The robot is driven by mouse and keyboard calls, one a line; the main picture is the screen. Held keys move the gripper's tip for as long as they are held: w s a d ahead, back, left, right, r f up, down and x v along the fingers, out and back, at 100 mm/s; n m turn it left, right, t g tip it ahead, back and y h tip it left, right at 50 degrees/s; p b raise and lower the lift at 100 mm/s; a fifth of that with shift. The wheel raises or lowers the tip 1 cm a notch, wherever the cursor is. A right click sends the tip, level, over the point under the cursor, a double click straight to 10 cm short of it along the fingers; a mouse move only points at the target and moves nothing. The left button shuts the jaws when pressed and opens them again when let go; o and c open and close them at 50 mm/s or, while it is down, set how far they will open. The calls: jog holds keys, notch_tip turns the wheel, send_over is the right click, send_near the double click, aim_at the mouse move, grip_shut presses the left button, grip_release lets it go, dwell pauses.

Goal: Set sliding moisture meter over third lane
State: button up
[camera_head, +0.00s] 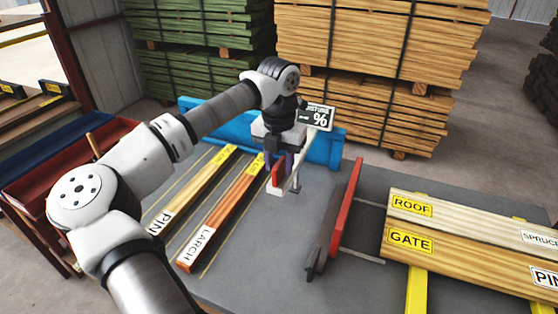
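The moisture meter shows as a dark display sign with a "%" (317,118) on a pale slanting post, with a white and red lower part (277,180) close above the grey table. My gripper (279,169) points down at this lower part, its dark fingers beside the red piece. I cannot tell whether they are closed on it. Left of the meter, a board marked LARCH (214,227) and a board marked PIN (195,188) lie in lanes between thin yellow lines. The far ends of the lanes are partly hidden by my gripper and the meter.
The grey table (255,262) is bare in front of the meter. A red upright plate (347,210) with a dark foot stands to the right. Boards marked ROOF (412,206) and GATE (410,240) rest farther right. A blue barrier (215,112) runs behind; a red bin (40,172) stands left.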

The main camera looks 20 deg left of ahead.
jog(key=shift+f, duration=0.3)
grip_shut()
jog(key=shift+a, duration=0.1)
